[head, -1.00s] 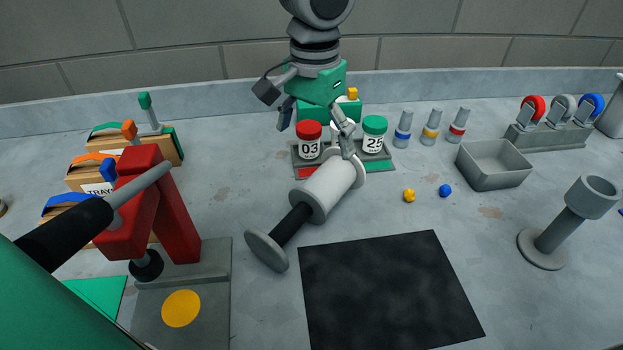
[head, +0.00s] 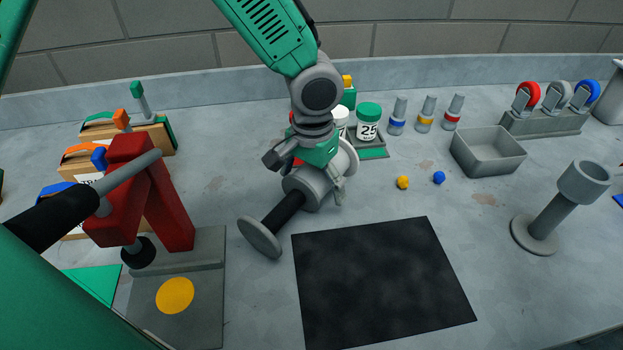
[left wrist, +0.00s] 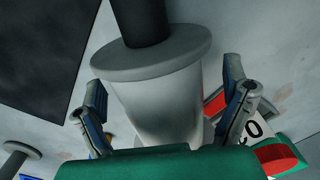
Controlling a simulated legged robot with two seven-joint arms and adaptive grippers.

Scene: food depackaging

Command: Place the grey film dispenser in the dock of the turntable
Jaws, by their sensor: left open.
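The film dispenser (head: 262,236), a pale grey roll with end discs and a black handle, lies on its side on the table. Its handle end points to the lower left in the head view. My left gripper (head: 313,178) is over the roll and hides part of it. In the left wrist view the open fingers of the gripper (left wrist: 165,100) stand on either side of the dispenser's grey roll (left wrist: 160,95); contact cannot be told. I cannot make out a turntable for certain. A grey cup-topped stand (head: 560,205) stands at the right. My right gripper is not in view.
A black mat (head: 380,280) lies in front. A red press (head: 165,195) stands at the left beside boxes. Jars (head: 367,122) are close behind the dispenser.

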